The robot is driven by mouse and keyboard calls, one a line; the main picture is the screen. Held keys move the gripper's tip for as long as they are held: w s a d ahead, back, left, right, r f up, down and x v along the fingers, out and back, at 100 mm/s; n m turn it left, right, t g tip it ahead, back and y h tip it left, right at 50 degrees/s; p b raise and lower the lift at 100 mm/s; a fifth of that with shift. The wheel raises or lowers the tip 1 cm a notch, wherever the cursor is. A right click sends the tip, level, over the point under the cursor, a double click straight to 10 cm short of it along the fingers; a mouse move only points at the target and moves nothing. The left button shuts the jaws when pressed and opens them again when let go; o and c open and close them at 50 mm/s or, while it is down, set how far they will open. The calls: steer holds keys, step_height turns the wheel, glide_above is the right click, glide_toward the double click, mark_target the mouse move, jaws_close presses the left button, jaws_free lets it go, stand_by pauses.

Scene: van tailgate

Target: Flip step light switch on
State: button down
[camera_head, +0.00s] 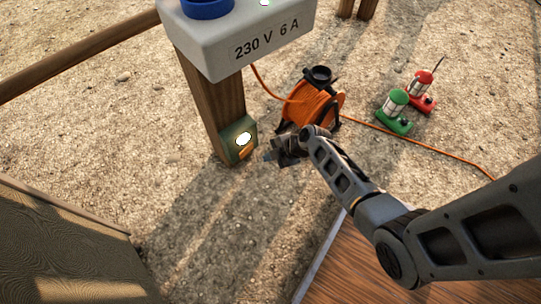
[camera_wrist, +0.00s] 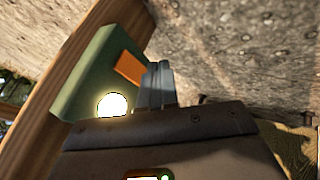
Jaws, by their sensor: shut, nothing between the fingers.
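The step light is a green box (camera_head: 228,139) low on a wooden post, with a round bright lamp (camera_head: 243,139) and an orange switch (camera_head: 246,153) below it. In the wrist view the green box (camera_wrist: 90,70), the glowing lamp (camera_wrist: 112,105) and the orange switch (camera_wrist: 129,67) all show. My gripper (camera_head: 268,156) is shut and empty, just right of the box. In the wrist view its fingertips (camera_wrist: 158,68) appear close beside the orange switch; whether they touch it I cannot tell.
A grey power box (camera_head: 240,42) marked 230 V 6 A tops the wooden post (camera_head: 212,100). An orange cable reel (camera_head: 312,103) stands behind my gripper, its cable running right. Green (camera_head: 394,110) and red (camera_head: 421,90) lanterns stand on the gravel. A wooden deck (camera_head: 350,265) lies in front.

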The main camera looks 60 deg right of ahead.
steer(key=d+p+v, duration=0.1)
steer(key=p+v, duration=0.2)
steer(key=v, duration=0.5)
steer(key=shift+r, duration=0.35)
steer(key=shift+d, duration=0.1)
steer(key=s+a+r+m+t+h, duration=0.2)
steer(key=s+a+r+m+h, duration=0.2)
steer(key=s+a+r+m, duration=0.55)
steer(key=s+a+r+m+t+y, duration=0.1)
steer(key=s+a+r+t, duration=0.15)
steer(key=r, duration=0.55)
steer(key=s+a+r+m+t, duration=0.1)
steer(key=s+a+r, duration=0.25)
steer(key=r, duration=0.55)
steer(key=s+a+r+m+t+y, duration=0.1)
steer(key=s+a+r+t, duration=0.2)
steer(key=r, duration=0.5)
step_height(320, 180, up, 27)
steer(key=p, duration=2.6)
steer(key=shift+s+r+g, duration=0.15)
steer(key=shift+s+g, duration=0.2)
steer(key=shift+g, duration=0.1)
steer(key=shift+d, duration=0.1)
